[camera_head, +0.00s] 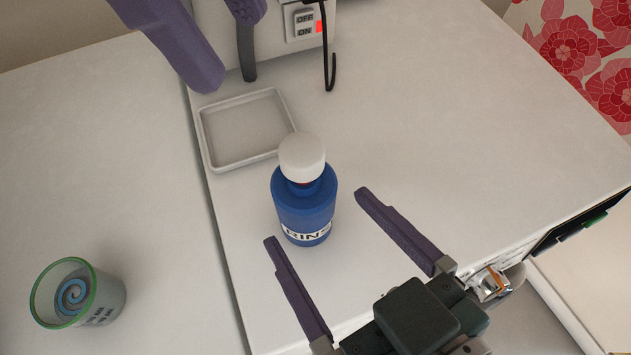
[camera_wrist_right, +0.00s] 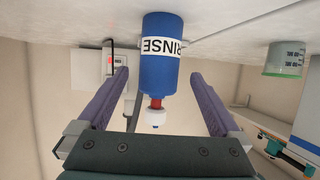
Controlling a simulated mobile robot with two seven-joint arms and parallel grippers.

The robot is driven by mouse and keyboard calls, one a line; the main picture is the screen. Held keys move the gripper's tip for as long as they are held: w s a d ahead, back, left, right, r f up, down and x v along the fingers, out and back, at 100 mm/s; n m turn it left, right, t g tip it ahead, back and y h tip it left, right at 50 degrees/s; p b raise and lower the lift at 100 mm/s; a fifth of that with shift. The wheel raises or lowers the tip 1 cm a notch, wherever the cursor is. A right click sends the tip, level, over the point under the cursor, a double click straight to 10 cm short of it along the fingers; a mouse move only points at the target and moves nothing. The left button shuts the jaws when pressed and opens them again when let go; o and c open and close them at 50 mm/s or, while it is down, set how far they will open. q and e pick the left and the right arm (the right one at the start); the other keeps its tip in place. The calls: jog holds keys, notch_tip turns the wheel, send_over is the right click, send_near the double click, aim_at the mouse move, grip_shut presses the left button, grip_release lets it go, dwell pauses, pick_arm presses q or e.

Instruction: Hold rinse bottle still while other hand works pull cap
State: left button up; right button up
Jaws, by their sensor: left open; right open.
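The rinse bottle (camera_head: 303,207) is blue with a white RINSE label and stands upright on the white worktop. Its white pull cap (camera_head: 302,157) is on top. The right wrist view shows the bottle (camera_wrist_right: 161,75) upside down, with a red neck (camera_wrist_right: 156,102) beside the white cap (camera_wrist_right: 156,117). My right gripper (camera_head: 316,216) is open, its purple fingertips to either side of the bottle's lower front, with gaps and no visible contact. My left gripper (camera_head: 228,81) is open and empty at the top left, beyond the bottle, above the back of the worktop.
A shallow white tray (camera_head: 206,139) lies behind and left of the bottle. A green-rimmed cup (camera_head: 112,298) with a blue swirl stands at lower left. An OFF/ON switch box (camera_head: 303,22) and a dark hook (camera_head: 331,75) are at the back. The worktop right of the bottle is clear.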

jog(key=x, duration=0.8)
jog(key=shift+w, duration=0.1)
